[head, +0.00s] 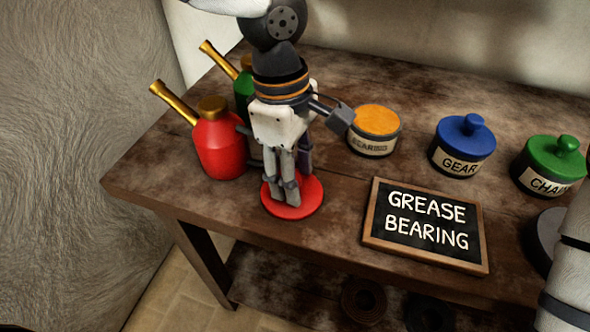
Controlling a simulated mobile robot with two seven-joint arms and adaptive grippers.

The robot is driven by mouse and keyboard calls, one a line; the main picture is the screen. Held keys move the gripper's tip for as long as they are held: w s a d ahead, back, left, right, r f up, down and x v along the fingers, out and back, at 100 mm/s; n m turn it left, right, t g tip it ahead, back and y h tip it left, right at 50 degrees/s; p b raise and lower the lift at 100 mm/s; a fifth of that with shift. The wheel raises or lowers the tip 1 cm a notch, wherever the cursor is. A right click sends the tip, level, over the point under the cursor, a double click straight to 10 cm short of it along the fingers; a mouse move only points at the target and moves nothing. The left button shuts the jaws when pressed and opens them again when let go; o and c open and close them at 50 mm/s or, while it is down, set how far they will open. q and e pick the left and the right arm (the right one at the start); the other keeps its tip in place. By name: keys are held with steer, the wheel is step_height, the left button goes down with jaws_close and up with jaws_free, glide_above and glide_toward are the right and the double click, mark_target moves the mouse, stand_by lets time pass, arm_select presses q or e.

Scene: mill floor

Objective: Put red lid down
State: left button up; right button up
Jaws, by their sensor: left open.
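The red lid (308,203) lies flat on the wooden bench near its front left edge. My left gripper (283,190) points down over the lid, with its fingertips at the lid's middle. It is open, and its fingers hide the lid's centre and any knob. The tin labelled BEARING (373,142) stands uncovered behind and to the right, with orange grease showing at its top. My right gripper is not in view; only a pale part of my right arm shows at the right edge.
A red oil can (219,142) stands close left of the gripper, with a green one (243,88) behind. A GREASE BEARING sign (425,224) lies right of the lid. Blue-lidded GEAR (463,146) and green-lidded CHAIN (548,166) tins stand at right. The bench's front edge is near.

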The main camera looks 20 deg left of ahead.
arm_select(q)
step_height(320, 180, up, 12)
steer(key=a, duration=0.1)
steer(key=shift+w+a, duration=0.15)
steer(key=shift+w, duration=0.05)
